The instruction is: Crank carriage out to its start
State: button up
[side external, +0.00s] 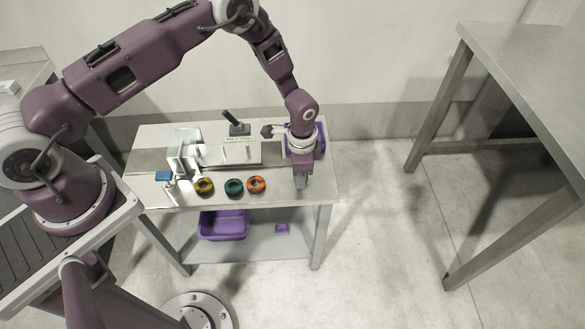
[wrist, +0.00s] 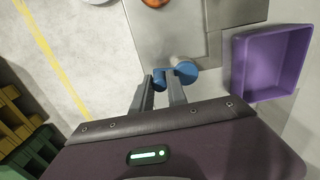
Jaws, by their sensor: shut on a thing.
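My gripper (side external: 300,186) points down at the right end of the steel bench. In the wrist view its fingers (wrist: 166,84) are closed around a blue crank knob (wrist: 159,76). A round blue part of the crank (wrist: 187,70) shows just right of the fingers, at the edge of the steel top. In the side view the crank is hidden by my gripper. A white box-like housing (side external: 183,155) stands at the left on the bench, with a pale flat bed (side external: 235,154) running right from it. I cannot tell which part is the carriage.
Yellow (side external: 204,186), teal (side external: 234,187) and orange (side external: 256,184) rings lie along the front of the bench (side external: 180,199). A black lever (side external: 232,119) stands behind the bed. A purple bin (wrist: 271,62) is close to my gripper. Another table (side external: 530,60) stands at right.

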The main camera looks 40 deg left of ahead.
jog(key=shift+w+d, duration=0.7)
jog(key=shift+w, duration=1.25)
jog(key=shift+w+a, duration=0.3)
jog(key=shift+w, duration=0.35)
jog(key=shift+w+a, duration=0.25)
jog(key=shift+w, duration=0.35)
jog(key=o, duration=0.9)
jog(key=shift+r, duration=0.1)
